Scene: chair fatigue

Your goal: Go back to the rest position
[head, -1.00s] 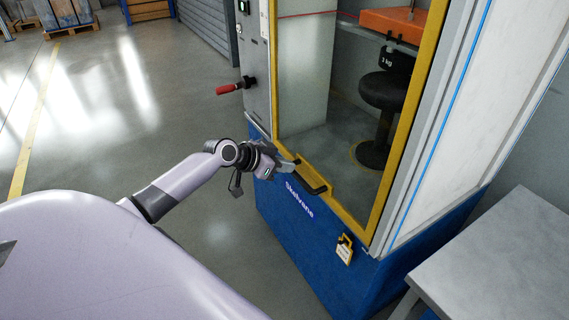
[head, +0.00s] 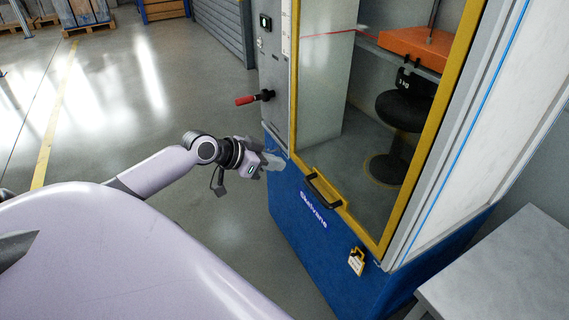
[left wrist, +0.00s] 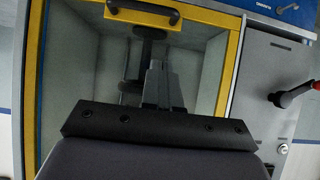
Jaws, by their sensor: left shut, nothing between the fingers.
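My left gripper (head: 272,162) is shut and empty in the head view. It is apart from the door handle (head: 322,189), to the handle's left, in front of the machine's blue base (head: 300,215). In the left wrist view its fingers (left wrist: 156,85) are together, with the dark handle (left wrist: 143,14) and yellow door frame (left wrist: 234,60) beyond them. The yellow-framed door (head: 296,90) looks closed. Behind its glass are a black stool (head: 405,108) and an orange block (head: 415,48). My right gripper is not in view.
A red-handled lever (head: 252,98) sticks out of the grey control panel left of the door. A yellow padlock with a tag (head: 356,261) hangs on the blue base. A grey table (head: 510,270) stands at the lower right.

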